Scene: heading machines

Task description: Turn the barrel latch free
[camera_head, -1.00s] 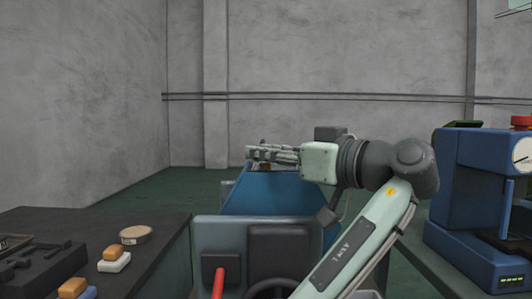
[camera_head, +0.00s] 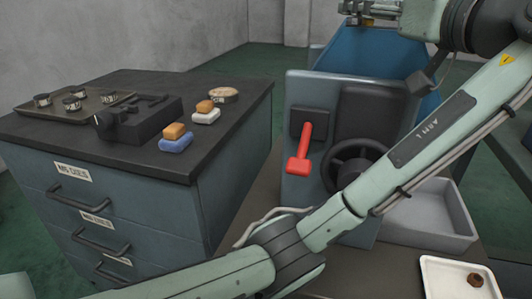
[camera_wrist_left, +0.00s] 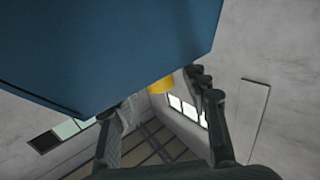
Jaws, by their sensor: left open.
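A short yellow cylindrical piece (camera_wrist_left: 160,85), possibly the barrel latch, shows in the left wrist view at the lower edge of a blue panel (camera_wrist_left: 110,45). My left gripper (camera_wrist_left: 166,96) is open, with its fingers on either side of the yellow piece in that view. I cannot tell whether they touch it. In the head view the left gripper (camera_head: 352,8) is at the top edge, above the blue machine body (camera_head: 365,52), and partly cut off. My right gripper is not in view.
A red lever (camera_head: 303,148) and a dark handwheel (camera_head: 352,160) are on the machine's front. A drawer cabinet (camera_head: 140,215) with blocks and a tray stands left.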

